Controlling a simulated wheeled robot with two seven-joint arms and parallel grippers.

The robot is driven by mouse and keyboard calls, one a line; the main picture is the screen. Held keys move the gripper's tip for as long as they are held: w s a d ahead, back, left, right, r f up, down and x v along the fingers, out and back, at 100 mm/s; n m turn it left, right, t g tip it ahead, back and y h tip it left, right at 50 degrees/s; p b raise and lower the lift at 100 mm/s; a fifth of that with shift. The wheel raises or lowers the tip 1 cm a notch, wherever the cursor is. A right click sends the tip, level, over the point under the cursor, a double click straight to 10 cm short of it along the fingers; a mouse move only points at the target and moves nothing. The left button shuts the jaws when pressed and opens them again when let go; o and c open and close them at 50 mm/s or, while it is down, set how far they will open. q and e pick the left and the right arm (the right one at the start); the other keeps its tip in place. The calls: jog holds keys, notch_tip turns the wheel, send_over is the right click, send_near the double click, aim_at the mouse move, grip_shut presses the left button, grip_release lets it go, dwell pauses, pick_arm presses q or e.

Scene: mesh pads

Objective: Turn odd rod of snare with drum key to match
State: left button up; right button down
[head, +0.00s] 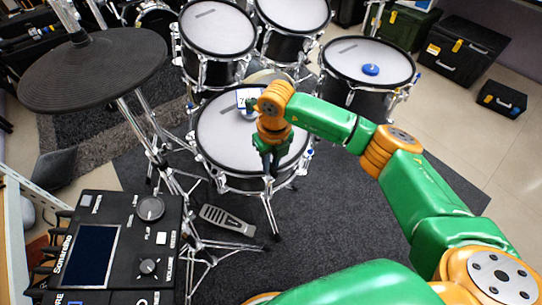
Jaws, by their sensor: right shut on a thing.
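The snare (222,138) is the drum with a pale mesh head in the middle of the head view, with chrome lugs and rods around its rim. My right gripper (269,160) points down over the snare's front right part, near the rim. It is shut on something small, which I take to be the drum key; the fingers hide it. I cannot tell whether it touches a rod or which rod differs. A white card (243,96) with a dark figure shows at the snare's back, partly behind my arm. My left gripper is not in view.
A floor tom (345,55) with a blue disc (370,69) on it stands at back right. Two toms stand behind. A black cymbal pad (90,70) and a drum module (110,250) are at left. A pedal (228,218) sits in front. Black cases (460,50) line the right.

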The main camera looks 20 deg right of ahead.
jog(key=shift+m, duration=0.8)
jog(key=shift+f+n+b, duration=0.15)
jog(key=shift+n+b, duration=0.5)
jog(key=shift+n, duration=0.05)
notch_tip(320, 180, up, 4)
jog(key=p, duration=0.3)
jog(key=shift+s+f, duration=0.1)
jog(key=shift+f, duration=0.05)
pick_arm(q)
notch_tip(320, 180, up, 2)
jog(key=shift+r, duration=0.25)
pick_arm(e)
jog(key=shift+f, duration=0.15)
